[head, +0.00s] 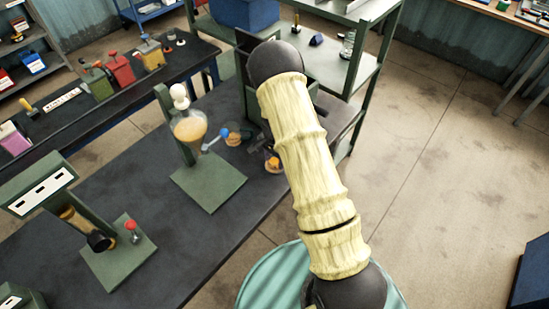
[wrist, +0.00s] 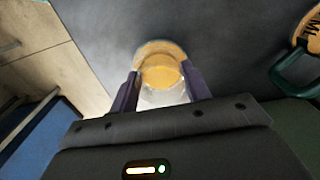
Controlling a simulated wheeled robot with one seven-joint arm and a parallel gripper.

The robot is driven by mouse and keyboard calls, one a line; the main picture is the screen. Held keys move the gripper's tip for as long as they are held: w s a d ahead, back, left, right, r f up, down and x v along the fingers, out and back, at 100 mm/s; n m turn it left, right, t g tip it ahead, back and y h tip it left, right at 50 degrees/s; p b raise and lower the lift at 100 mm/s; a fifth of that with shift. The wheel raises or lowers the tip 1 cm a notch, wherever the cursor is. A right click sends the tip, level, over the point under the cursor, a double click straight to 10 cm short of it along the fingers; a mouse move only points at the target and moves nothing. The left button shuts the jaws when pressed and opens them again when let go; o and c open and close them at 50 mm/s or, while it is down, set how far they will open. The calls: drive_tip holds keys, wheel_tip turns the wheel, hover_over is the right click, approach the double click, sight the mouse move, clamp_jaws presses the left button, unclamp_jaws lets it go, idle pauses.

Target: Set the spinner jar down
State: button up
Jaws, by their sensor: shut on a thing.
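A small clear jar with amber contents, seemingly the spinner jar (wrist: 160,74), sits between the two purple fingers of my gripper (wrist: 161,88) in the wrist view. My gripper is shut on it. In the head view, a small amber jar (head: 272,163) shows beside my arm at the right edge of the dark bench (head: 165,245); my gripper is mostly hidden behind the arm there. The dark bench top (wrist: 220,40) lies behind the jar in the wrist view. I cannot tell whether the jar's base touches it.
A green stand (head: 210,182) with a glass funnel (head: 190,128) stands left of my gripper. A green press-like stand (head: 118,262) is nearer left. A green-handled round piece (wrist: 305,72) is right of the jar in the wrist view. Shelving stands behind.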

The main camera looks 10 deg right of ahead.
drive_tip(key=shift+a+f, duration=0.1)
drive_tip(key=shift+a, duration=0.05)
drive_tip(key=o, duration=1)
drive_tip(key=shift+a, duration=0.15)
drive_tip(key=shift+o, duration=0.2)
drive_tip(key=shift+s, duration=0.1)
wheel_tip(320, 180, up, 12)
drive_tip(key=b, duration=0.3)
drive_tip(key=shift+b, duration=0.3)
drive_tip(key=s+r+n+t, duration=0.1)
drive_tip(key=s+r+n, duration=0.3)
drive_tip(key=s, duration=0.6)
drive_tip(key=s+r+n+t, duration=0.1)
drive_tip(key=s+r+n, duration=0.4)
drive_tip(key=s, duration=0.5)
drive_tip(key=shift+s+d+r+n+t, duration=0.2)
drive_tip(key=shift+s+r+n+t, duration=0.1)
drive_tip(key=shift+n, duration=0.6)
